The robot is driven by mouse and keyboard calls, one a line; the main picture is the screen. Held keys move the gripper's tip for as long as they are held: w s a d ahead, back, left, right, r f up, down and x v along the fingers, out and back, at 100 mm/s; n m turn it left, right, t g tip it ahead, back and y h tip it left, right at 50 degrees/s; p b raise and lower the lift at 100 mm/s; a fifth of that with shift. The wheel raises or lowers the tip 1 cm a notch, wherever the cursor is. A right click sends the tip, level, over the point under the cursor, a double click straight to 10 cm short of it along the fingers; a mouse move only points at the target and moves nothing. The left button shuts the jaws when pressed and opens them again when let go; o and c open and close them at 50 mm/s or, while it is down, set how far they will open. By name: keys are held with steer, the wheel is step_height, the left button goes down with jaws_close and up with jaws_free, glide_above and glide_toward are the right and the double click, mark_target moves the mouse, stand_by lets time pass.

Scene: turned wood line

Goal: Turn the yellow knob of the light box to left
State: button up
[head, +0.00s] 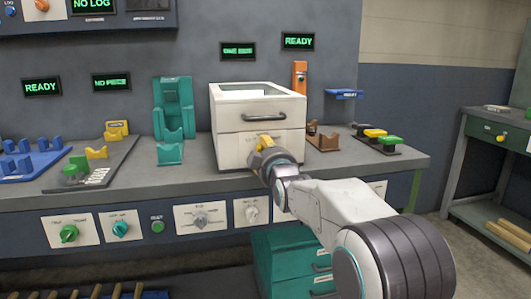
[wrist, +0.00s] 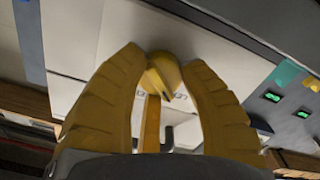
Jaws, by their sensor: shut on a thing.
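The light box (head: 228,146) is a white two-part box on the workbench, with a dark handle on its upper front and a pale panel in its top. Its white front also fills much of the wrist view (wrist: 90,65). The yellow knob (wrist: 164,72) is between the tips of my gripper's two yellow fingers in the wrist view, with dark lettering on the face beside it. My gripper (head: 266,143) is at the lower front of the box, shut on the knob. In the head view the fingers largely hide the knob, so I cannot tell its angle there.
A teal stand (head: 174,115) is left of the box. A brown holder (head: 323,138) and an orange post (head: 299,85) are to its right. Knob panels (head: 200,217) line the bench front below my arm.

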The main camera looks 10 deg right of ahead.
steer(key=shift+a+r, duration=0.15)
steer(key=shift+r, duration=0.25)
steer(key=o, duration=1)
steer(key=shift+f, duration=0.1)
steer(key=shift+c, duration=0.2)
steer(key=shift+o, duration=1.1)
steer(key=shift+f, duration=0.2)
steer(key=s, duration=1.2)
steer(key=s+r+m+g+p, duration=0.3)
steer(key=s+g+p, duration=0.4)
steer(key=s+p, duration=0.9)
steer(key=s+r+m+g+p, duration=0.4)
steer(key=s+r+g+p, duration=0.2)
steer(key=s+p, duration=1)
steer(key=shift+s+r+g+p, duration=0.2)
steer(key=shift+s+g+p, duration=0.05)
steer(key=shift+g+p, duration=0.5)
